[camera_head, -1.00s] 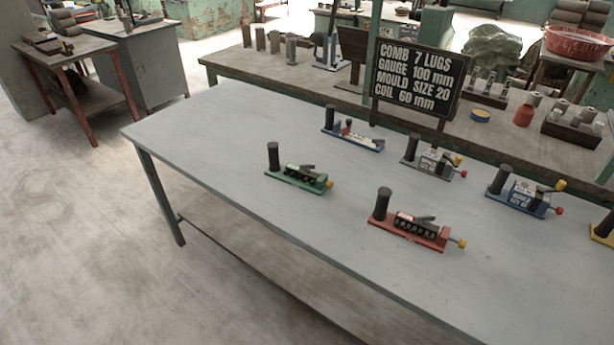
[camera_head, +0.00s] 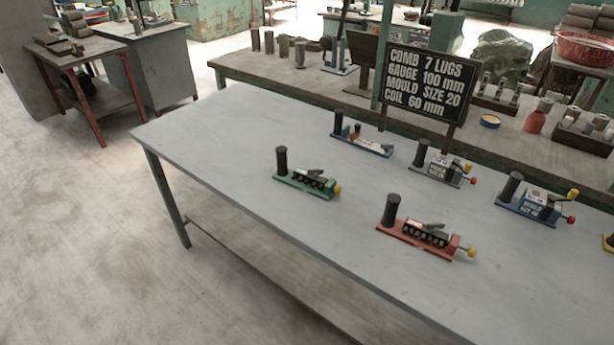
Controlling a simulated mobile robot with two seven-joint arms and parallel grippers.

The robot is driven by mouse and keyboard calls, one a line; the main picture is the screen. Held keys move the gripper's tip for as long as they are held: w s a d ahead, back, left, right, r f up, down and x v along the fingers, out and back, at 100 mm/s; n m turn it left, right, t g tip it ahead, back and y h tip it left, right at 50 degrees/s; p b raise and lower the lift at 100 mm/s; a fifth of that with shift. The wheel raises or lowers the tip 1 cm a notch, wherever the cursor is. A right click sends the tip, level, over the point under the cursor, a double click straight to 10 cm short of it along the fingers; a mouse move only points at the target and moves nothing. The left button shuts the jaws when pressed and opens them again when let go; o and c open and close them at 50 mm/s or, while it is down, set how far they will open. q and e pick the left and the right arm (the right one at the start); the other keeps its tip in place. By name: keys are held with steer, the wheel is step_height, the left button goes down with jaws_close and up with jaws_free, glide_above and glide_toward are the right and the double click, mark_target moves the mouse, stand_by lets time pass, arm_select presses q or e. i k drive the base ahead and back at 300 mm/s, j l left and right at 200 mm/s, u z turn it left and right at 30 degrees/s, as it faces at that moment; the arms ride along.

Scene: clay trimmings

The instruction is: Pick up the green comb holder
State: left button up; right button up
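The green comb holder (camera_head: 306,187) stands on the grey table (camera_head: 215,140), left of the middle in the head view. It has a green base, a black upright cylinder at its left end, a dark toothed block with a lever, and a yellow knob at its right end. Neither of my grippers shows in the head view.
A red holder (camera_head: 424,240) stands to its front right. A blue holder with a pale top (camera_head: 362,141), a grey one (camera_head: 440,166) and another blue one (camera_head: 534,203) stand behind and right. A black sign (camera_head: 426,83) rises behind them. The table's left part is clear.

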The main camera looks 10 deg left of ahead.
mark_target(320, 187)
steer(key=i+j+z, duration=0.3)
steer(key=j, duration=0.3)
steer(key=i+j+z, duration=0.3)
steer(key=j, duration=0.35)
steer(key=i+j+z, duration=0.1)
steer(key=j, duration=0.25)
